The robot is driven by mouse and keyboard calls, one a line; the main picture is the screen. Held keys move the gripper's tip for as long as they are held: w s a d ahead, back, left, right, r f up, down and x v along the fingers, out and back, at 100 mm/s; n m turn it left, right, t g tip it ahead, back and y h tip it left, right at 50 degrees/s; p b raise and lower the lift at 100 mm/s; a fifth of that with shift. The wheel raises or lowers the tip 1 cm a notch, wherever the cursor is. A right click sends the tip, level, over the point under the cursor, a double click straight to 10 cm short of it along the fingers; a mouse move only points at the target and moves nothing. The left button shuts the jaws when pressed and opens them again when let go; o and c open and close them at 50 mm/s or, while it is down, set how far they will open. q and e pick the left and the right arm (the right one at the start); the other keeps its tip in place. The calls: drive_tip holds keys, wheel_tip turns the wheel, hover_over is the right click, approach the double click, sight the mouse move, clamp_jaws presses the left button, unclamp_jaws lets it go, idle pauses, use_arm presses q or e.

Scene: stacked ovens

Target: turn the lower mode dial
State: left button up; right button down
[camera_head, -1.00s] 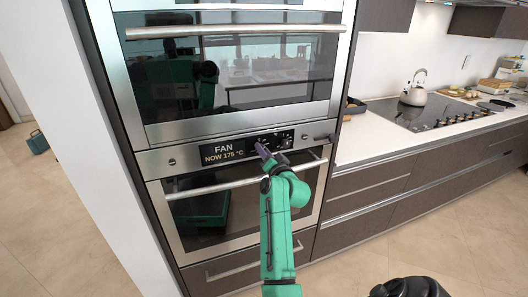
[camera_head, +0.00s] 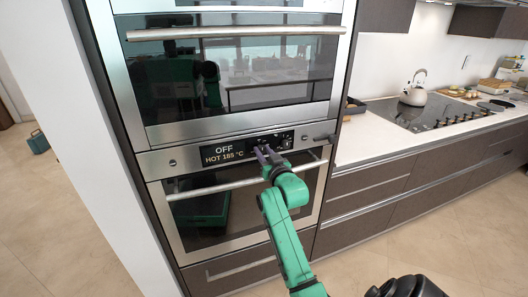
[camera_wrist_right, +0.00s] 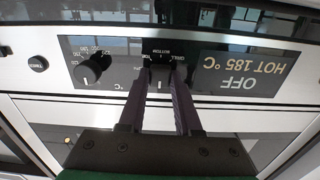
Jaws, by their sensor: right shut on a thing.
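The lower oven's control panel (camera_head: 240,148) has a display reading OFF and HOT 185 °C. It also shows upside down in the wrist view (camera_wrist_right: 235,75). The mode dial (camera_wrist_right: 159,74), with small mode words around it, sits between the two purple fingers of my right gripper (camera_wrist_right: 161,88). The fingers are shut on the dial and hide part of it. In the head view my right gripper (camera_head: 264,153) reaches the panel just right of the display, and its hand covers the dial there. My left gripper is out of view.
A black temperature dial (camera_wrist_right: 92,68) stands close beside the mode dial. The lower oven's handle bar (camera_head: 215,187) runs just below the panel. The upper oven (camera_head: 235,75) is above. A counter with a kettle (camera_head: 413,92) and cooktop (camera_head: 430,113) lies to the right.

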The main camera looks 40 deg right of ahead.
drive_tip(key=shift+r+n, duration=0.2)
drive_tip(key=shift+n, duration=0.1)
drive_tip(key=c, duration=0.7)
unclamp_jaws()
drive_tip(key=shift+o, duration=0.5)
drive_tip(key=shift+w+d+f, duration=0.1)
drive_tip(key=shift+w+f, duration=0.2)
drive_tip(key=b+v, duration=0.3)
drive_tip(key=v, duration=1.1)
drive_tip(key=shift+s, duration=0.3)
